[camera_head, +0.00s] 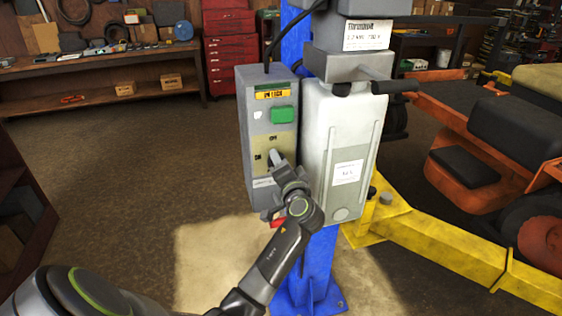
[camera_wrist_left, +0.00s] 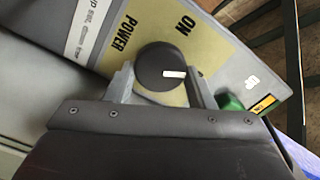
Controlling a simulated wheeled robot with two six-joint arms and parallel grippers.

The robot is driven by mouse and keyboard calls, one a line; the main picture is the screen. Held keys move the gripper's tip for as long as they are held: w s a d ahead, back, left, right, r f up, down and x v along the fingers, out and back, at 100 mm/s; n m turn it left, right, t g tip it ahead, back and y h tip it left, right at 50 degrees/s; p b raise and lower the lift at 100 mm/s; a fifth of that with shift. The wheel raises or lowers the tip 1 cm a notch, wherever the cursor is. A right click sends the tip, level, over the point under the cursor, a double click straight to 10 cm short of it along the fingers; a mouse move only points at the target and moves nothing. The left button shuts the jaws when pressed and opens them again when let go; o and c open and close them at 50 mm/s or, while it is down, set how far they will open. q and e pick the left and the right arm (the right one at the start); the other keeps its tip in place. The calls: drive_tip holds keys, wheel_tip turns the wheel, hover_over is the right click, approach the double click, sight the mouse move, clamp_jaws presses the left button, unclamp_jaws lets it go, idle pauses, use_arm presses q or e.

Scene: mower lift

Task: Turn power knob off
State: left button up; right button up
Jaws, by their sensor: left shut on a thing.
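The power knob (camera_wrist_left: 160,62) is round and black, on the beige plate (camera_wrist_left: 215,55) of a grey control box (camera_head: 257,145). In the left wrist view my left gripper (camera_wrist_left: 163,85) has a finger on each side of the knob and is shut on it. The knob's white mark points right, toward the green button side, not at the word ON. In the head view the gripper (camera_head: 277,160) partly covers the knob. My right gripper is not in view.
A green button (camera_head: 283,115) sits above the plate. The box is beside a blue post (camera_head: 318,270) and a white tank (camera_head: 341,140). A yellow lift arm (camera_head: 440,247) and an orange mower (camera_head: 480,180) are at right. The floor at left is clear.

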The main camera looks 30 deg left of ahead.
use_arm(q)
drive_tip(key=m+p, duration=0.2)
drive_tip(key=m, duration=0.3)
drive_tip(key=shift+m, duration=0.3)
idle(0.4)
drive_tip(key=o, duration=0.5)
drive_tip(key=shift+r, duration=0.1)
drive_tip(key=o, duration=0.4)
drive_tip(key=shift+w+a+f, duration=0.1)
drive_tip(key=shift+a+f, duration=0.1)
drive_tip(key=shift+o, duration=0.2)
drive_tip(key=shift+d, duration=0.1)
